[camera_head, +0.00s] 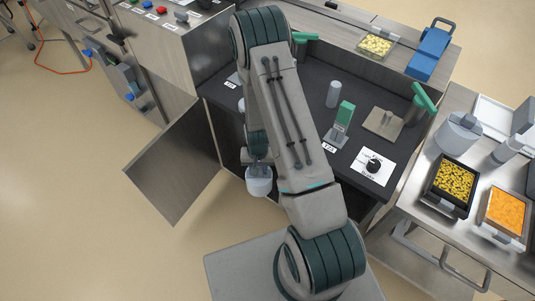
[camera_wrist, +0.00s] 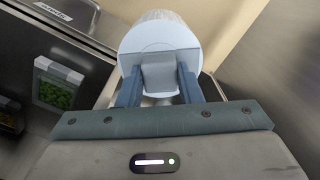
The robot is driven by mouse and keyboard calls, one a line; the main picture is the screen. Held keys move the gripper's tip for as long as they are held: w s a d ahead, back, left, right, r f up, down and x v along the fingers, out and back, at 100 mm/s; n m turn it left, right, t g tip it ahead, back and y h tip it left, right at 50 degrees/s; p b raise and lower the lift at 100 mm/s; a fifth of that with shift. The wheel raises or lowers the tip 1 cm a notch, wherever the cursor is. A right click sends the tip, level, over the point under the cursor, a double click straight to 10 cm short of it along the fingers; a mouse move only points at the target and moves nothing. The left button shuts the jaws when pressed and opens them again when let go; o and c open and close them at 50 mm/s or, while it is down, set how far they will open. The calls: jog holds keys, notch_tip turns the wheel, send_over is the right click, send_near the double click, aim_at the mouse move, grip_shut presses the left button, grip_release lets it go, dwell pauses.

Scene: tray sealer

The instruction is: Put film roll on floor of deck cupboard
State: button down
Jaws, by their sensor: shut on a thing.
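The film roll (camera_wrist: 158,32) is a white cylinder, seen end-on in the wrist view. My gripper (camera_wrist: 160,80) is shut on a grey block-like part at its near end, with a blue-grey finger on each side. In the head view the white roll (camera_head: 259,185) hangs in the air below my wrist, in front of the deck. The deck cupboard's open door (camera_head: 178,165) stands out to the left of the roll. The cupboard's inside and floor are mostly hidden behind my arm in the head view.
The black deck top (camera_head: 318,105) carries a green-handled clamp (camera_head: 344,115) and a grey cylinder (camera_head: 333,94). A side table at right holds filled trays (camera_head: 450,187). In the wrist view, a tray with green contents (camera_wrist: 58,92) is at left. Floor left of the door is clear.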

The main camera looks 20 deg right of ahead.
jog(key=w+d+f+m+b, duration=0.1)
jog(key=w+f+m+b, duration=0.3)
jog(key=f+m+b, duration=0.7)
jog(key=w+d+f+m+b, duration=0.1)
jog(key=w+f+m+b, duration=0.3)
jog(key=f+m+b, duration=0.7)
jog(key=w+d+f+m+b, duration=0.2)
jog(key=w+d+m+b, duration=0.3)
jog(key=w+m, duration=0.15)
jog(key=w+d+f+m+b, duration=0.3)
jog(key=w+d+m+b, duration=0.2)
jog(key=w+d+m, duration=0.15)
notch_tip(320, 180, down, 6)
jog(key=b, duration=0.4)
jog(key=shift+w+a+f+n, duration=0.25)
jog(key=shift+w+a+n, duration=0.05)
jog(key=shift+w, duration=0.15)
jog(key=shift+f+b, duration=0.6)
jog(key=c, duration=0.9)
grip_release()
